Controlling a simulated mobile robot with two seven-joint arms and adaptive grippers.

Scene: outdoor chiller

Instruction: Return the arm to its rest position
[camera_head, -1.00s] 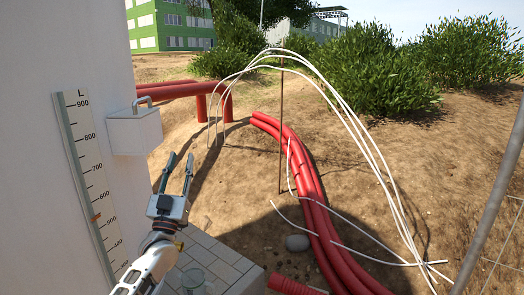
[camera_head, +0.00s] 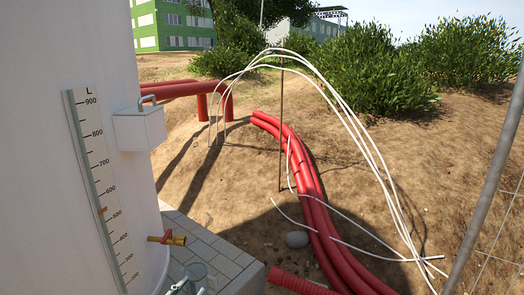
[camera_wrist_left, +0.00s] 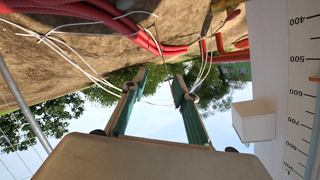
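My left gripper (camera_head: 189,289) shows only as fingertips at the bottom edge of the head view, low beside the white tank. The rest of the left arm is out of that view. In the left wrist view the left gripper (camera_wrist_left: 158,82) has its two green-sided fingers apart, with nothing between them. My right gripper is in neither view.
The white tank (camera_head: 99,35) with a litre scale (camera_head: 103,190) and box (camera_head: 139,128) stands left. A brass valve with red handle (camera_head: 167,239) juts from it. Red pipes (camera_head: 316,205) lie on open ground.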

